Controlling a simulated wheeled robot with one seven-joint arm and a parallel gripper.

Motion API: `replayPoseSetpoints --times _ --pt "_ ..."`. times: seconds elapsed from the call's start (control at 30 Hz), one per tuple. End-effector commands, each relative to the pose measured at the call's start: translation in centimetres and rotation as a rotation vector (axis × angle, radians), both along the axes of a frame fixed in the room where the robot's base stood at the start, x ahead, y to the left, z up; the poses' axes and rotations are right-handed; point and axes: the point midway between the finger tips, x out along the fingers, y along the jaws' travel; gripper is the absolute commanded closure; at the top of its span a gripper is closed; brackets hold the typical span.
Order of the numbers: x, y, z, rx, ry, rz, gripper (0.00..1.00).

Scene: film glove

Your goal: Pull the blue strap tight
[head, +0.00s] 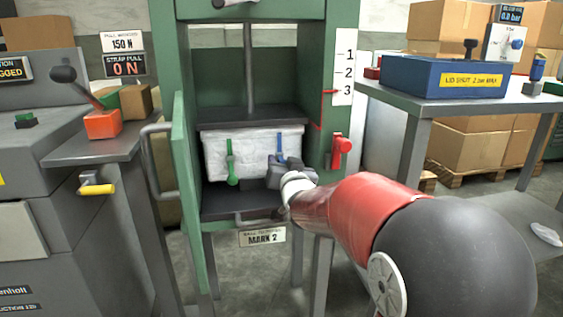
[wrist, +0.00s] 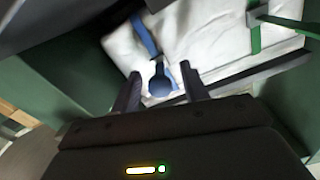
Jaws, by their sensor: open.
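The blue strap (wrist: 145,38) runs down the front of a white bale (head: 250,155) inside the green press. In the wrist view its blue pull end (wrist: 159,84) hangs between the fingertips of my gripper (wrist: 160,88). My gripper is open, and I see no finger closed on the strap. In the head view the upper part of the blue strap (head: 280,145) shows above my gripper (head: 277,172), which hides its lower end. A green strap (head: 230,160) with a round end hangs to the left on the same bale. The strap pull display (head: 125,65) reads 0 N.
The green press door (head: 183,190) stands open at the left, with a grey handle (head: 155,165). A red latch (head: 341,150) is on the right post. A dark platen (head: 250,117) rests on the bale. The blue box (head: 440,77) is on a right-hand table.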

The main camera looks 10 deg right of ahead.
Motion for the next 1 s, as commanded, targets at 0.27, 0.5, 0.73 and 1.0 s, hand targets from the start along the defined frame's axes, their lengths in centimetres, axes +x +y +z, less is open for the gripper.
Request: replayPoseSetpoints --times 0.27,0.5,0.73,1.0 --pt "1.06 0.01 -0.02 0.0 0.0 0.0 0.55" --pt "1.02 0.01 -0.02 0.0 0.001 0.0 0.7" --pt "1.01 0.01 -0.02 0.0 0.001 0.0 1.0" --pt "0.6 0.0 -0.16 0.0 -0.001 0.0 1.0"
